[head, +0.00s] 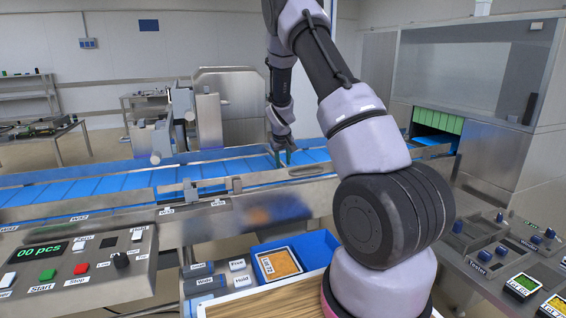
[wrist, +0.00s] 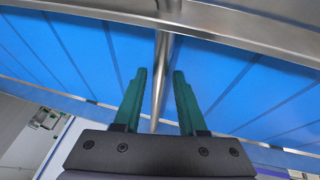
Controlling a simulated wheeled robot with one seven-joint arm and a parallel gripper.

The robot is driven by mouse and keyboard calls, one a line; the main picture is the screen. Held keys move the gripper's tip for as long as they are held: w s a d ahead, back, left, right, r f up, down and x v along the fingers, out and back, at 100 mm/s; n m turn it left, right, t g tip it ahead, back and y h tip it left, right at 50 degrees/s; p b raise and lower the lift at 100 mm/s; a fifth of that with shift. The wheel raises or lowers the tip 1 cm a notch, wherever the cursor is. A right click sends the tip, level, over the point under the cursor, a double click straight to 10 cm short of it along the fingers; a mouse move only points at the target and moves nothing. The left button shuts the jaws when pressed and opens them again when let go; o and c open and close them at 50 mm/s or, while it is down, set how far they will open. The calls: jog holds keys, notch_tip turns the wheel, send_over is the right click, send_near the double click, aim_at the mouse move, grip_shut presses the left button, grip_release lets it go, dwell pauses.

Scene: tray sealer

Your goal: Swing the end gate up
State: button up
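My gripper (wrist: 159,75) shows in the wrist view with its two green fingers apart. A thin metal bar (wrist: 161,70), which looks like the end gate, runs across the blue belt (wrist: 230,75) from the metal rail (wrist: 240,32). The bar lines up with the gap between the fingers, with a gap on each side of it. I cannot tell whether it lies between the fingers or beyond them. In the head view my gripper (head: 284,157) is low over the conveyor's blue belt (head: 130,183); the bar is hard to make out there.
Metal side rails (head: 330,183) run along the conveyor. A large steel machine (head: 475,90) stands at its right end. A control panel (head: 80,262) is at front left, another (head: 505,265) at front right. A blue bin (head: 318,247) holds a packed tray (head: 278,264).

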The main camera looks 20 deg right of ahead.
grip_shut()
dwell(1.2)
